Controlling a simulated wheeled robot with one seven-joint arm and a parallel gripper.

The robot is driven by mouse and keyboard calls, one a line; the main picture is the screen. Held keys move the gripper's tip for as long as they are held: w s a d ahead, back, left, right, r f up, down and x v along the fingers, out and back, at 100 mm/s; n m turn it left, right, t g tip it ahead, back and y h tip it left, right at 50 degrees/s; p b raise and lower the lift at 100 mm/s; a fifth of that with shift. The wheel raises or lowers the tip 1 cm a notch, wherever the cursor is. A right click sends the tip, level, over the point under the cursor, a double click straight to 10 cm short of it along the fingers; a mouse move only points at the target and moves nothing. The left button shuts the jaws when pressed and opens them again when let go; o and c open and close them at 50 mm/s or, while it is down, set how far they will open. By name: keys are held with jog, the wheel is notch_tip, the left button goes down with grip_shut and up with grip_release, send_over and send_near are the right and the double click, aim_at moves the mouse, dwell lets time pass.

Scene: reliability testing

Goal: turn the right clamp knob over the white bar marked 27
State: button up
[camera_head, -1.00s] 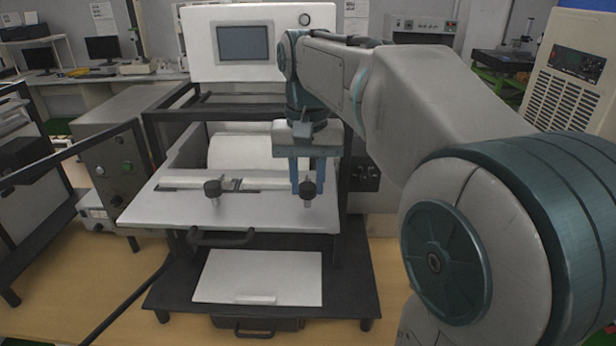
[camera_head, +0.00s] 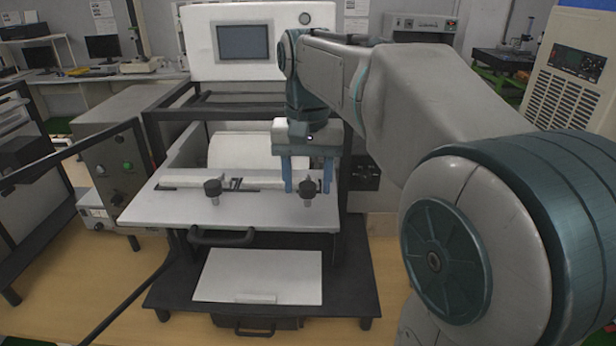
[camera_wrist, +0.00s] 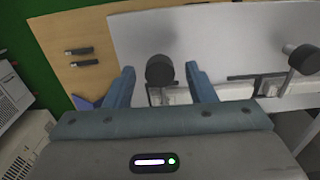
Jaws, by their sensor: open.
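The right clamp knob (camera_head: 307,187) is a black round knob on a pale stem, upright over the white bar (camera_head: 262,183) on the machine's pale plate (camera_head: 255,213). The left clamp knob (camera_head: 212,187) looks the same. My gripper (camera_head: 308,191) points down, its blue fingers on either side of the right knob. In the wrist view my gripper (camera_wrist: 160,68) is open, and the right knob (camera_wrist: 160,70) sits between the fingertips with a gap on both sides. The left knob (camera_wrist: 304,58) is at the right edge there. No mark 27 is legible.
A black handle (camera_head: 222,238) is on the plate's front edge. Dark frame posts (camera_head: 344,175) stand close beside my gripper, and a white roll (camera_head: 245,152) lies behind the bar. A screen panel (camera_head: 244,43) rises at the back. The space before the plate is clear.

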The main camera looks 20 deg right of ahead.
aim_at(308, 185)
notch_tip(308, 185, up, 14)
jog(key=shift+p, duration=0.35)
jog(key=shift+f, duration=0.1)
dwell(0.5)
